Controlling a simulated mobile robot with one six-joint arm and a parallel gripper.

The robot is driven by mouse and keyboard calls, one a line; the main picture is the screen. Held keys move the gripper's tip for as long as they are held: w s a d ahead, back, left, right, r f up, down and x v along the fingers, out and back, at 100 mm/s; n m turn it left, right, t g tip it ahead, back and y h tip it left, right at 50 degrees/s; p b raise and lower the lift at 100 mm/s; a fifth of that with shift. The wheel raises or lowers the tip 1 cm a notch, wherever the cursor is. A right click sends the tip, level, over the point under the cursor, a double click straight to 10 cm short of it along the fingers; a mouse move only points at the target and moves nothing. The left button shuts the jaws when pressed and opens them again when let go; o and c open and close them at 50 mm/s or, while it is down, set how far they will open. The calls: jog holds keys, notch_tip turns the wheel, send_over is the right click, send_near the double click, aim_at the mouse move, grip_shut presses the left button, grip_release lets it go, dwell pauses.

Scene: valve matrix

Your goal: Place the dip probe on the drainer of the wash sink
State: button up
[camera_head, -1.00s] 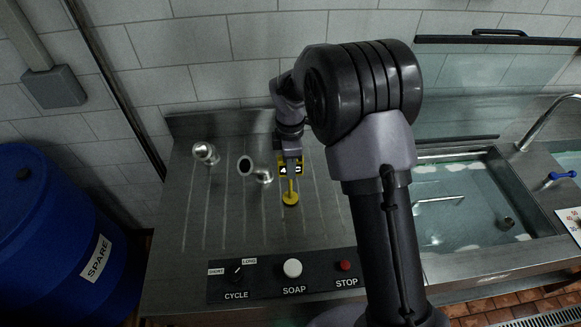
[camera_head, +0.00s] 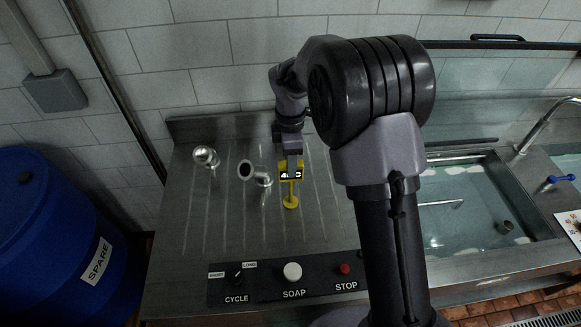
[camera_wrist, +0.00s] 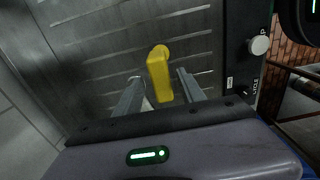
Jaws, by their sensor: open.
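The yellow dip probe (camera_head: 290,190) stands upright on the ribbed metal drainer (camera_head: 225,225) of the wash sink. Its round base appears to rest on the surface, and a dark display with light digits sits at its top. My gripper (camera_head: 292,164) is just behind and above the probe's head. In the wrist view, the yellow probe (camera_wrist: 160,78) shows between my two spread grey fingers (camera_wrist: 158,84), with visible gaps on both sides. The gripper is open. The probe's far side is hidden.
Two shiny metal pipe fittings, one at the left (camera_head: 205,158) and one close to the probe (camera_head: 248,170), stand on the drainer. A control panel (camera_head: 320,285) lines the front. The water-filled basin (camera_head: 460,215) is right, a blue barrel (camera_head: 50,230) left.

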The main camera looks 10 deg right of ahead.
jog(key=s+d+r+m+t+p, duration=0.1)
jog(key=s+r+m, duration=0.3)
jog(key=r, duration=0.5)
jog(key=s+d+r+m+t, duration=0.1)
jog(key=s+r+m, duration=0.25)
jog(key=r, duration=0.55)
jog(key=s+d+r+m+t+y, duration=0.1)
jog(key=s+m+t, duration=0.1)
jog(key=s+m, duration=0.5)
jog(key=s+d+r+m+t+y, duration=0.1)
jog(key=s+m, duration=0.7)
jog(key=s, duration=0.6)
jog(key=shift+d+r+t, duration=0.2)
jog(key=shift+r+t, duration=0.15)
jog(key=shift+t, duration=0.05)
jog(key=shift+f, duration=0.1)
